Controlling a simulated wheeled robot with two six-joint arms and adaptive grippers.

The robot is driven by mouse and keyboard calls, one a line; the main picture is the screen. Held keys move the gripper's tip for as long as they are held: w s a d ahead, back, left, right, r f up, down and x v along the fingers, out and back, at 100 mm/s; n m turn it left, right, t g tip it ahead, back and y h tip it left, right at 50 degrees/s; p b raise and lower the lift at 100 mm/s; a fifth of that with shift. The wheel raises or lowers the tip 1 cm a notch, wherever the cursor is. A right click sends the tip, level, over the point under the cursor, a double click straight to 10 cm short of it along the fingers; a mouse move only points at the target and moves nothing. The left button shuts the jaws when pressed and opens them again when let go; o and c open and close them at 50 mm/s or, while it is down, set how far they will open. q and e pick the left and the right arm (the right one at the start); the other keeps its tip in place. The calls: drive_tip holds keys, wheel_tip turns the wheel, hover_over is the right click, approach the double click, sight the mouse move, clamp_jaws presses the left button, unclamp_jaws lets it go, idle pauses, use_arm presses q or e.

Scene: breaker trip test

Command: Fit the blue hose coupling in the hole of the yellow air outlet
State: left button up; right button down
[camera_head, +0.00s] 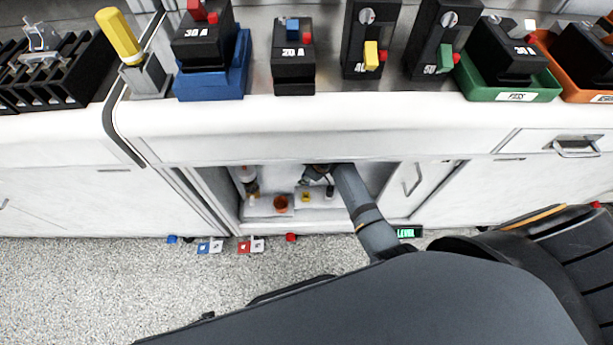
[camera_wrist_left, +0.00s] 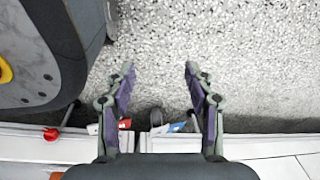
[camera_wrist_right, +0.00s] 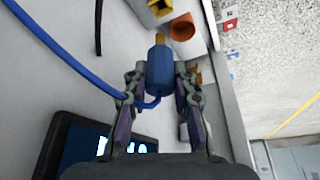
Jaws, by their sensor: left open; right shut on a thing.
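The blue hose coupling (camera_wrist_right: 157,72) is between the fingers of my right gripper (camera_wrist_right: 159,80), which is shut on it. Its brass tip (camera_wrist_right: 160,39) points toward the top of the right wrist view. The blue hose (camera_wrist_right: 62,50) curves from the left to the coupling. The yellow air outlet (camera_wrist_right: 161,8), with a dark hole, is beyond the tip, which looks apart from it. In the head view the yellow outlet (camera_head: 306,197) is inside the open cabinet bay, with my right gripper (camera_head: 318,176) just above it. My left gripper (camera_wrist_left: 159,72) is open and empty over the floor.
An orange cup-like part (camera_wrist_right: 184,28) sits beside the yellow outlet. A dark screen (camera_wrist_right: 90,145) is near my right gripper. The cabinet bay's left wall (camera_head: 216,195) bounds the opening. Small red and blue parts lie on the floor (camera_head: 120,275). Breakers stand on the bench (camera_head: 300,125).

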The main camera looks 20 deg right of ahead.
sight(306, 185)
drive_tip(key=shift+r, duration=0.2)
wheel_tip(306, 185, down, 5)
drive_tip(key=b, duration=0.2)
drive_tip(key=shift+b, duration=0.35)
use_arm(q)
drive_tip(key=shift+w+d+r+b, duration=0.1)
drive_tip(key=shift+w+r, duration=0.2)
drive_tip(key=shift+w, duration=0.55)
drive_tip(key=shift+w+d+r+b, duration=0.15)
drive_tip(key=shift+w+r, duration=0.1)
drive_tip(key=shift+w, duration=0.6)
drive_tip(key=shift+w+d+r+b, duration=0.1)
drive_tip(key=shift+w+r, duration=0.2)
drive_tip(key=shift+w, duration=0.55)
use_arm(e)
drive_tip(key=shift+f, duration=0.55)
use_arm(q)
drive_tip(key=shift+r+p, duration=0.35)
drive_tip(key=shift+r+p, duration=0.3)
